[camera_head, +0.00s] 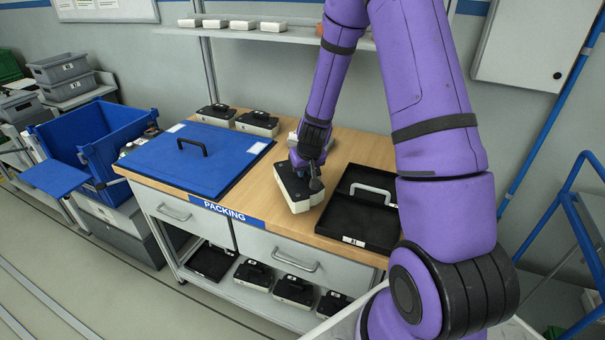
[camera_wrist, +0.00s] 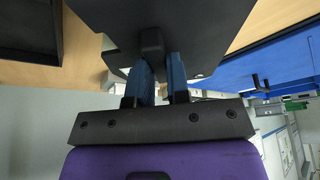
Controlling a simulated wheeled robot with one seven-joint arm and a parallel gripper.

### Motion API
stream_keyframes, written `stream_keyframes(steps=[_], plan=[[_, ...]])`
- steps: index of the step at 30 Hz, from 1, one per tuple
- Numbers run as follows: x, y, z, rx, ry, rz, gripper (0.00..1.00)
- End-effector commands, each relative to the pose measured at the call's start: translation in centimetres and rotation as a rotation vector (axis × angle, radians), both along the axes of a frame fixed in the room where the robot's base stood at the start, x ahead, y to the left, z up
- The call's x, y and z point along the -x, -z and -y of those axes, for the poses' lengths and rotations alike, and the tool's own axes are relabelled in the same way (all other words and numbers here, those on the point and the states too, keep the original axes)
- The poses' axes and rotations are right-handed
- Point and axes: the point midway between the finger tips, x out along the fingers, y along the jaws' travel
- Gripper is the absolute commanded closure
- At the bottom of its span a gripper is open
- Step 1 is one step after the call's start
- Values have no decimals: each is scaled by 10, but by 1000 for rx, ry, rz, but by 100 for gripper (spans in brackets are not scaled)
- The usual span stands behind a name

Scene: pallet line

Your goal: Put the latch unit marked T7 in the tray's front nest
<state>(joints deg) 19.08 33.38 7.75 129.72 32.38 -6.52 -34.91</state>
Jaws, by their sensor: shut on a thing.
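My gripper (camera_head: 309,172) is shut on the black handle of a latch unit (camera_head: 298,191), a black-topped block with a pale lower body. In the wrist view the two blue fingers (camera_wrist: 158,72) close on the handle under the dark unit (camera_wrist: 200,22). The unit is over the bench, just left of the tray; I cannot tell whether it touches the wood. No T7 mark is readable on it. The black tray (camera_head: 338,222) has a light grey handle and a small white label at its front. Its visible floor is empty; my arm hides its right side.
The packing bench (camera_head: 245,187) also holds a blue panel with a handle (camera_head: 196,158) and two similar units (camera_head: 257,124) behind it. A pale object sits behind my gripper. More units (camera_head: 293,290) stand on the lower shelf. A blue bin (camera_head: 100,135) is at left.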

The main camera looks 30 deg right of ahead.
Motion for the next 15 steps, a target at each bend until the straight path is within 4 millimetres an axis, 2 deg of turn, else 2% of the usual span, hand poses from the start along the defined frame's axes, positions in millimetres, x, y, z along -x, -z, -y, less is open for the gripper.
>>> stream_keyframes(steps=[6,15], plan=[[-1,26,-12,-3,0,-2,100],[-2,28,-13,0,0,0,100]])
